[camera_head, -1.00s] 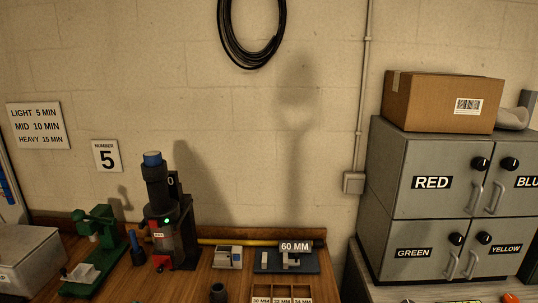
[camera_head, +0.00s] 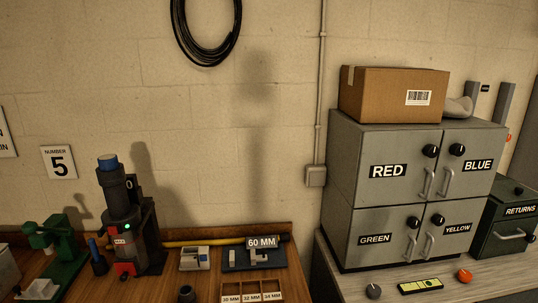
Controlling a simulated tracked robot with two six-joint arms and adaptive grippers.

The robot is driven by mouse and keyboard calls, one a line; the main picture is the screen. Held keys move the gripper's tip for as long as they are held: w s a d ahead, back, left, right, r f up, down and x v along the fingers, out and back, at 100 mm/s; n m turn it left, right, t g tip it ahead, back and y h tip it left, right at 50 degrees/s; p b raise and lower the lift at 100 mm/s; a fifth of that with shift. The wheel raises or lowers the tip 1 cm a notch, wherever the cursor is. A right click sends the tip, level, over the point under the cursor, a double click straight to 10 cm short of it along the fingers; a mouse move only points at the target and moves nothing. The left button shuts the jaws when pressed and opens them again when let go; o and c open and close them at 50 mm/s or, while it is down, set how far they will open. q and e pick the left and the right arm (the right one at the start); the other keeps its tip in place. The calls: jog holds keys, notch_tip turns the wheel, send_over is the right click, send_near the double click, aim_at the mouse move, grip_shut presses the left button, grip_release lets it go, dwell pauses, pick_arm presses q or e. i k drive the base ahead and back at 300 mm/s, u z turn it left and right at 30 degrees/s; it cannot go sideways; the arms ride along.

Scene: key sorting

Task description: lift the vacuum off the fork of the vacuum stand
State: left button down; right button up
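I cannot make out the vacuum or the fork of its stand in this view. Two grey uprights (camera_head: 505,104) rise behind the right end of the cabinet, with a small orange-red spot at the right edge; I cannot tell what they belong to. Neither of my grippers is in view.
A wooden bench (camera_head: 205,285) holds a black machine (camera_head: 124,228), a green press (camera_head: 58,248) and a 60 MM gauge (camera_head: 255,257). Right of it stand a grey four-door cabinet (camera_head: 382,215), a cardboard box (camera_head: 385,97) on top, and a green RETURNS box (camera_head: 505,225).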

aim_at(123, 210)
jog(key=u, duration=1.75)
jog(key=i, duration=0.1)
jog(key=z, duration=2.8)
jog(key=k, duration=1.2)
jog(key=u, duration=0.85)
jog(key=i, duration=1)
jog(key=z, duration=0.05)
